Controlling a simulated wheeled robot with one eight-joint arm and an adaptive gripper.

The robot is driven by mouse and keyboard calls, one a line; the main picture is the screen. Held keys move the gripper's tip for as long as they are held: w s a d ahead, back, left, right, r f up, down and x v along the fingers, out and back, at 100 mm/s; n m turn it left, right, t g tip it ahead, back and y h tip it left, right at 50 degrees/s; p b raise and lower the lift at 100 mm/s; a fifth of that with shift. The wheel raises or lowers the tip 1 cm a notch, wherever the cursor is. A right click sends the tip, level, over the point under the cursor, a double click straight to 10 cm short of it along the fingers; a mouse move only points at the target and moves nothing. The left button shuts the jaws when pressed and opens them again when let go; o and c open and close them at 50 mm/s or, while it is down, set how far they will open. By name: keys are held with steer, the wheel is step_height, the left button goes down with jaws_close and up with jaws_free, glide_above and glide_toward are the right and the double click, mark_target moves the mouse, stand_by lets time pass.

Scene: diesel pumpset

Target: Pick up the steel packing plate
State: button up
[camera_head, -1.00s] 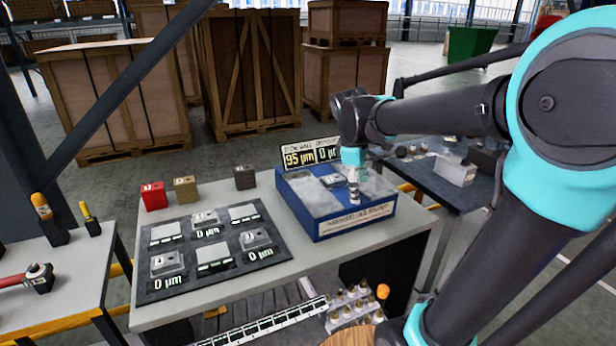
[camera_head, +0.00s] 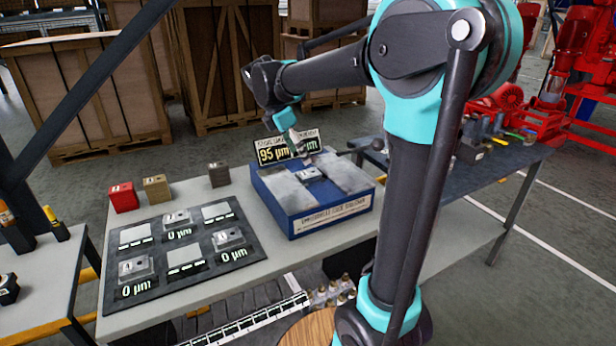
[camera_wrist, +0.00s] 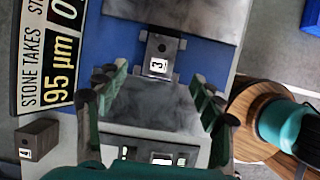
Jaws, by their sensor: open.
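A small grey metal plate marked 3 (camera_wrist: 160,48), which looks like the steel packing plate, lies on the blue box (camera_head: 318,221) between two grey slabs. It also shows in the head view (camera_head: 310,173). My gripper (camera_head: 299,153) is tilted above the back of the blue box. In the wrist view my gripper (camera_wrist: 160,80) is open and empty, its fingers wide apart. The plate lies beyond the fingertips, roughly midway between their lines. I see no contact with it. More small metal plates (camera_head: 136,268) sit on the dark mat (camera_head: 160,290).
A display sign reading 95 µm (camera_head: 275,153) stands behind the box, close to my gripper. Red (camera_head: 123,197), tan (camera_head: 157,188) and dark brown (camera_head: 219,175) blocks stand at the table's back. A dark side table (camera_head: 480,185) stands to the right. Wooden crates fill the background.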

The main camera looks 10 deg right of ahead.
mark_target(309, 173)
steer(key=shift+x, duration=3.8)
steer(key=shift+c, duration=0.6)
jaws_close()
